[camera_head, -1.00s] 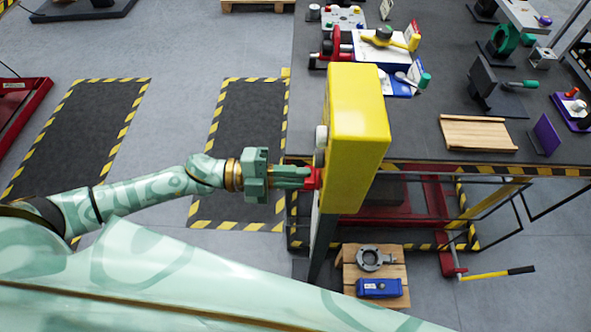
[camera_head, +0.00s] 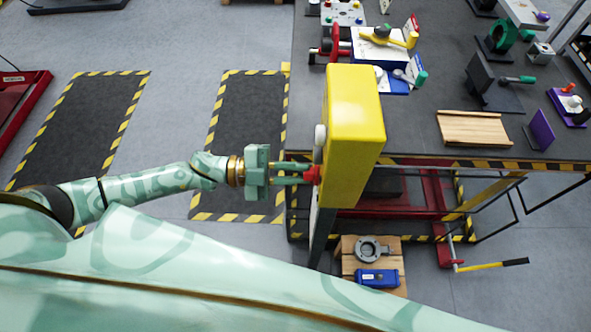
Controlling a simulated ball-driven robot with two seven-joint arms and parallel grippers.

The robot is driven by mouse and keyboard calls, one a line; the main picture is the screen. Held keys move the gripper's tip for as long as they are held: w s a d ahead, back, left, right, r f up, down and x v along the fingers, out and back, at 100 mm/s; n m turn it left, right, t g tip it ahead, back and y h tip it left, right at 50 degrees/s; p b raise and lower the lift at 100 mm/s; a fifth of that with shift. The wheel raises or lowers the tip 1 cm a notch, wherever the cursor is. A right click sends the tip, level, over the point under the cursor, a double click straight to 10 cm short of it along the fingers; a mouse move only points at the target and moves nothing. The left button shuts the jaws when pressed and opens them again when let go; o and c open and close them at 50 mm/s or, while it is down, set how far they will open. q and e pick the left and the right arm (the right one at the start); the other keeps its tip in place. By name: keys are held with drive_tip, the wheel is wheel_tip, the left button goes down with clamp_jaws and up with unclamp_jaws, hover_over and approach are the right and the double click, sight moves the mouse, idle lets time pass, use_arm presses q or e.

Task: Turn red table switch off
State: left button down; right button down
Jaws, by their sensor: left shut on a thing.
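The red switch (camera_head: 313,174) sits on the left face of a tall yellow box (camera_head: 352,140) on a dark post at the table's near left corner. My left gripper (camera_head: 304,174) reaches in from the left and is shut on the red switch, its fingers pointing right toward the box. The fingertips hide part of the switch. A pale round knob (camera_head: 320,135) shows on the same face, just above the switch. My right gripper is not in view.
The dark workbench (camera_head: 420,130) behind the box holds several valves and a wooden tray (camera_head: 474,128). Below, a small wooden pallet (camera_head: 349,262) carries a grey ring part (camera_head: 369,249) and a blue box (camera_head: 378,278). Striped floor mats lie left.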

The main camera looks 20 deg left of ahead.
use_arm(q)
drive_tip(key=c, duration=1.4)
unclamp_jaws()
drive_tip(key=b+v, duration=0.4)
drive_tip(key=v, duration=1.2)
drive_tip(key=shift+a+b, duration=0.2)
drive_tip(key=shift+b, duration=0.2)
